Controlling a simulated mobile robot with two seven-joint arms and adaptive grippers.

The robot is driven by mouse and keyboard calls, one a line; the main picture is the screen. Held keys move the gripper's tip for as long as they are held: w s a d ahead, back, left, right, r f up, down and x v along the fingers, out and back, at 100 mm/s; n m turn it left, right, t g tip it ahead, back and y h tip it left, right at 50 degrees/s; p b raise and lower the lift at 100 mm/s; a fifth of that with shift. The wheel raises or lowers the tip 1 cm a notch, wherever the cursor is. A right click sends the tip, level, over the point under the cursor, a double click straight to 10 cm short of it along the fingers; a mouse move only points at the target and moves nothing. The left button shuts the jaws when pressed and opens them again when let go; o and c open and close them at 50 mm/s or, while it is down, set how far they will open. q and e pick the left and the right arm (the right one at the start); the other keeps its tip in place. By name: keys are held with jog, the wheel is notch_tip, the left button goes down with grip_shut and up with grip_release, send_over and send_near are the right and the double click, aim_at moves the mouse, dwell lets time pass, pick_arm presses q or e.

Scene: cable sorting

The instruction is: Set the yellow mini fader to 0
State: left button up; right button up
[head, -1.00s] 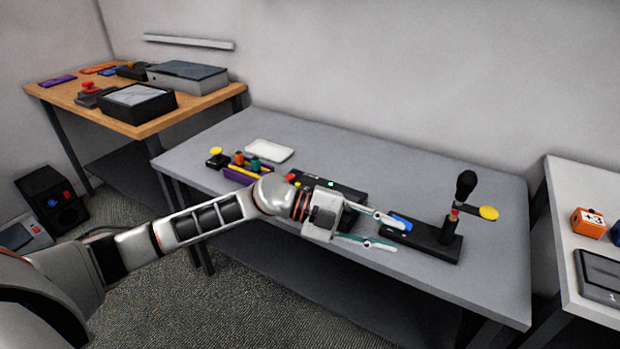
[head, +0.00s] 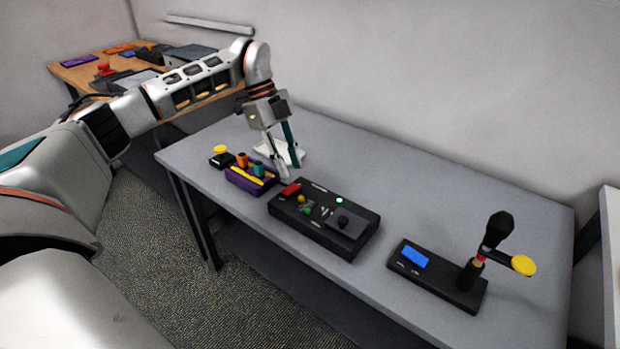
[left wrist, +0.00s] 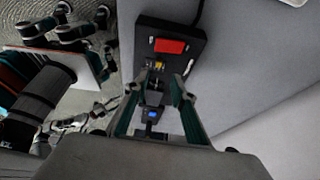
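The black control box (head: 285,218) lies on the grey table with a red button (head: 291,189), a small yellow cap (head: 301,198) that looks like the mini fader, a green cap (head: 307,210) and a black joystick. My left gripper (head: 288,172) points down at the far left end of this box, its two fingers apart and empty. In the left wrist view the red button (left wrist: 170,46) and yellow cap (left wrist: 158,66) show beyond the fingertips (left wrist: 160,77). The fader's scale is too small to read. My right gripper is not in view.
A purple box (head: 250,181) with orange and teal knobs and a black box with a yellow button (head: 220,151) stand left. A black box with a blue switch (head: 414,257) and upright lever stands right. The table's back right is clear.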

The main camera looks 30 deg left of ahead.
aim_at(300, 196)
pick_arm(q)
jog(key=shift+d+f, duration=0.1)
jog(key=shift+f, duration=0.2)
jog(key=shift+b+x, duration=0.6)
jog(key=shift+x, duration=3)
jog(key=shift+s+r, duration=0.1)
jog(key=shift+s, duration=0.05)
grip_shut()
